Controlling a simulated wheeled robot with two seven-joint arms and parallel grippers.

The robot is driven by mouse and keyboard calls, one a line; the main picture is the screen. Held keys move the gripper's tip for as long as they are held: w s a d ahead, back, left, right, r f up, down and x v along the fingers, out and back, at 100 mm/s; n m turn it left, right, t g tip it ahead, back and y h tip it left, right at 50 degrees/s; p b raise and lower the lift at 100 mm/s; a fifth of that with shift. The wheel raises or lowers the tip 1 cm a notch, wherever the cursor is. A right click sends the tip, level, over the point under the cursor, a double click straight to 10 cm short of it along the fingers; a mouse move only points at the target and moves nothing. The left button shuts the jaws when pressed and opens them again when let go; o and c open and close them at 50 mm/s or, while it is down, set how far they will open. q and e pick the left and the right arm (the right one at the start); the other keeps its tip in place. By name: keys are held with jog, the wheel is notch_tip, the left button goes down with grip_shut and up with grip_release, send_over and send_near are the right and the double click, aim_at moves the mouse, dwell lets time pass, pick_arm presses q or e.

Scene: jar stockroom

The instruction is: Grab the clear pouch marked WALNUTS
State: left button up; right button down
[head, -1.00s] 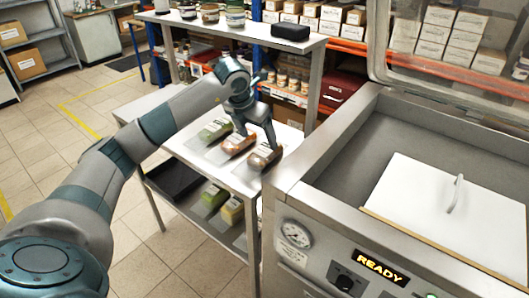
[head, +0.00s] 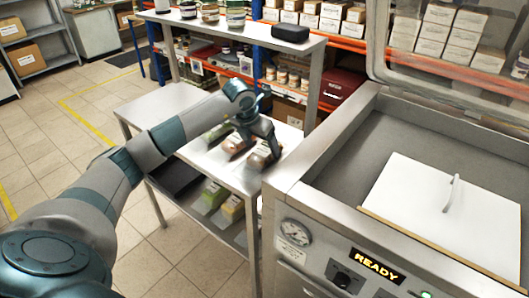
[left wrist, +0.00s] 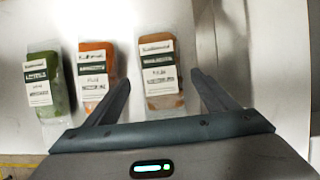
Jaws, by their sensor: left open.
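Three clear pouches with white labels lie in a row on the upper shelf of a metal cart. One is green (left wrist: 46,85), one orange (left wrist: 97,75) and one brown (left wrist: 160,68). Their label print is too blurred to read, so I cannot confirm which says WALNUTS. My left gripper (head: 263,150) is open above the brown pouch (head: 259,159), at the row's right end. In the left wrist view its fingers (left wrist: 160,82) stand to either side of the brown pouch, with gaps. My right gripper is out of view.
The cart's lower shelf holds a green pouch (head: 214,193), a yellow pouch (head: 233,207) and a black tray (head: 176,178). A steel machine (head: 330,215) showing READY stands close on the right. Behind, a higher table (head: 262,32) carries jars and a black case (head: 290,33).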

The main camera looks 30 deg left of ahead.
aim_at(263, 151)
pick_arm(q)
jog(key=shift+p+x, duration=0.4)
jog(key=shift+x, duration=1.1)
jog(key=c, duration=1.3)
